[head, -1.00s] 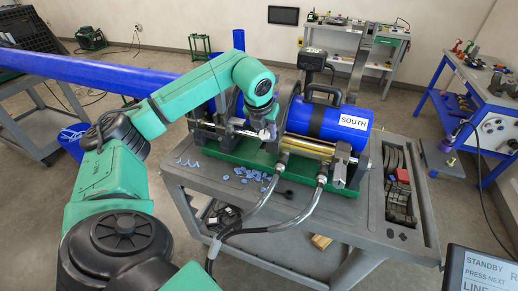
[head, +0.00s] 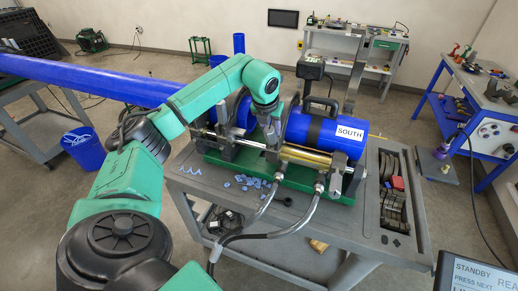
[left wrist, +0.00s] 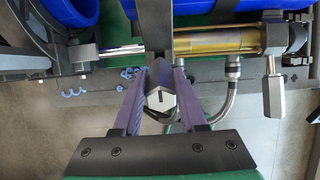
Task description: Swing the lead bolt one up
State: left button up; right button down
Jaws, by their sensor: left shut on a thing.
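My left gripper (head: 270,136) reaches down at the front of the fusion machine, left of the blue pipe marked SOUTH (head: 312,128). In the left wrist view its two purple fingers (left wrist: 160,98) are closed on a grey metal bolt with a hexagonal end (left wrist: 161,90). The bolt sits below a dark upright clamp part (left wrist: 158,25); its far end is hidden. A second bolt with a hexagonal end (left wrist: 273,97) hangs free to the right, beside the brass-coloured cylinder (left wrist: 215,41). My right gripper is not in view.
The machine's green base (head: 335,192) stands on a grey cart (head: 300,225). Hoses (head: 313,211) loop off its front. Blue shavings (head: 243,181) lie on the cart. A tray of dark inserts (head: 392,190) is at the right. A display (head: 480,275) stands at the lower right.

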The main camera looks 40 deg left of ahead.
pick_arm(q)
jog(key=shift+w+a+r+p, duration=0.1)
jog(key=shift+w+r+p, duration=0.3)
jog(key=shift+p, duration=0.15)
jog(key=shift+w+a+r+p, duration=0.1)
jog(key=shift+w+a+p, duration=0.05)
jog(key=shift+w+p, duration=0.2)
jog(key=shift+w+a, duration=0.1)
jog(key=shift+w, duration=0.2)
jog(key=shift+w+f, duration=0.15)
jog(key=shift+f, duration=0.05)
jog(key=shift+w+a+r+p, duration=0.1)
jog(key=shift+w+a+p, duration=0.05)
jog(key=shift+w, duration=0.2)
jog(key=shift+w+a+r+p, duration=0.1)
jog(key=shift+w+p, duration=0.05)
jog(key=shift+w, duration=0.2)
jog(key=shift+w+a+f, duration=0.15)
jog(key=shift+w+a, duration=0.1)
jog(key=shift+w, duration=0.25)
